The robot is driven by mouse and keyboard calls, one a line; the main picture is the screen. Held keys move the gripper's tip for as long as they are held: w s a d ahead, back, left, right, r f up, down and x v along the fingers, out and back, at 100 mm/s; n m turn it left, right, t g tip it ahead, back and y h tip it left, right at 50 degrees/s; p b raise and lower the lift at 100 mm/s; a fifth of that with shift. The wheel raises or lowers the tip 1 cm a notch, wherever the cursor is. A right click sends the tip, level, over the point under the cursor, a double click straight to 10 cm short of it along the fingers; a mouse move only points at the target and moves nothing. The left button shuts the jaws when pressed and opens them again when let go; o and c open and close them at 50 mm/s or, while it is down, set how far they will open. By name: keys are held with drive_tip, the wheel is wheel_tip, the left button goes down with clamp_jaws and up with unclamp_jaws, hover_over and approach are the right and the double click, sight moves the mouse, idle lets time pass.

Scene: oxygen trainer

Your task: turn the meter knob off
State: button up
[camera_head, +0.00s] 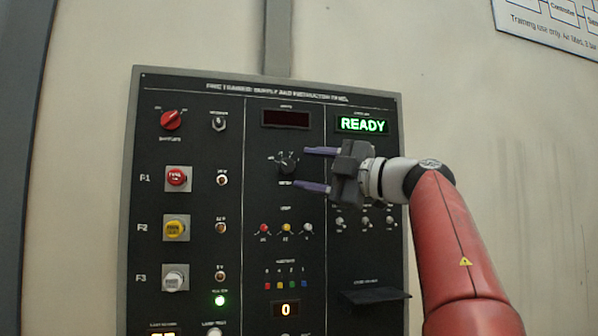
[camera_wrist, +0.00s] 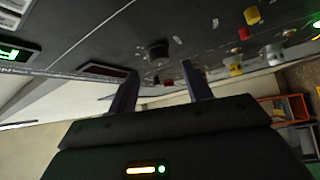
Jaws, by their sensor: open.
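The meter knob (camera_head: 288,164) is a small black rotary knob with pale marks around it, in the middle column of the dark panel, below a dark red display. Its pointer setting is too small to read. It also shows in the wrist view as a dark round knob (camera_wrist: 158,51), beyond the fingertips. My gripper (camera_head: 303,168) is open and empty, just right of the knob. In the head view, one finger is above the knob's height and one below. In the wrist view my gripper (camera_wrist: 160,72) has its fingers spread apart, with no visible contact with the knob.
The panel (camera_head: 240,200) also bears a red rotary switch (camera_head: 171,120), red, yellow and white buttons at left, and small lamps below the knob. A green READY display (camera_head: 362,124) is at upper right. A small shelf (camera_head: 375,295) juts out at lower right.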

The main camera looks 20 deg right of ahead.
drive_tip(key=v, duration=0.4)
drive_tip(key=shift+s, duration=0.1)
idle(0.3)
